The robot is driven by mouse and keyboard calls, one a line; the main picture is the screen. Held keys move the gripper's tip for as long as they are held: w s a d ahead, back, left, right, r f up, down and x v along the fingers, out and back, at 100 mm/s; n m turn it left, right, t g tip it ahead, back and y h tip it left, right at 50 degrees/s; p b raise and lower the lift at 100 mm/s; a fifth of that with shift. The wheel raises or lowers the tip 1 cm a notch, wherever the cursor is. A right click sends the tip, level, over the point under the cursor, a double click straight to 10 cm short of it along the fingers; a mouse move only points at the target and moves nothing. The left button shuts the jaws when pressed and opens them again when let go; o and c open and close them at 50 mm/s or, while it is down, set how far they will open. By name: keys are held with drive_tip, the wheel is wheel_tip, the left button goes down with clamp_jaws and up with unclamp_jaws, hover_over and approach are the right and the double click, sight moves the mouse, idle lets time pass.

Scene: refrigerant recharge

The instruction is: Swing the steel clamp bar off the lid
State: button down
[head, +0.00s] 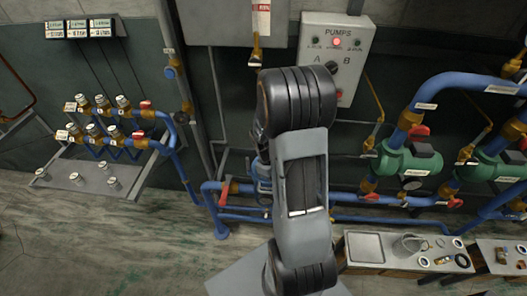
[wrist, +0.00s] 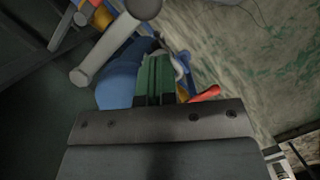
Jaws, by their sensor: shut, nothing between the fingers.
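In the wrist view a grey steel bar with thick rounded ends, which looks like the clamp bar (wrist: 112,45), runs diagonally at the upper left. It lies over or in front of a blue rounded body (wrist: 121,78); I cannot tell whether it touches the lid. My gripper (wrist: 155,78) is shut and empty, its fingers to the right of the bar and apart from it in the picture. In the head view a blue vessel (head: 262,175) shows partly behind my arm. My arm hides the gripper there, and I cannot make out the bar or lid.
A red valve lever (wrist: 205,94) is close right of the fingers. Blue pipes (head: 355,198) run low along the wall. A pump panel (head: 336,55) hangs above. A rack of small valves (head: 100,125) stands left, and a bench with a tray (head: 366,248) at lower right.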

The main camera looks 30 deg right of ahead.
drive_tip(key=b+v, duration=0.1)
drive_tip(key=v, duration=0.9)
drive_tip(key=shift+w, duration=0.15)
drive_tip(key=s+a+r+m+t, duration=0.2)
drive_tip(key=s+a+r+t, duration=0.1)
drive_tip(key=a+r+t, duration=0.1)
drive_tip(key=s+a+r+m+t+y, duration=0.1)
drive_tip(key=s+a+r+m+t, duration=0.1)
drive_tip(key=a+r, duration=0.5)
drive_tip(key=shift+s+a+t, duration=0.7)
drive_tip(key=shift+a+t, duration=0.2)
drive_tip(key=shift+a, duration=0.2)
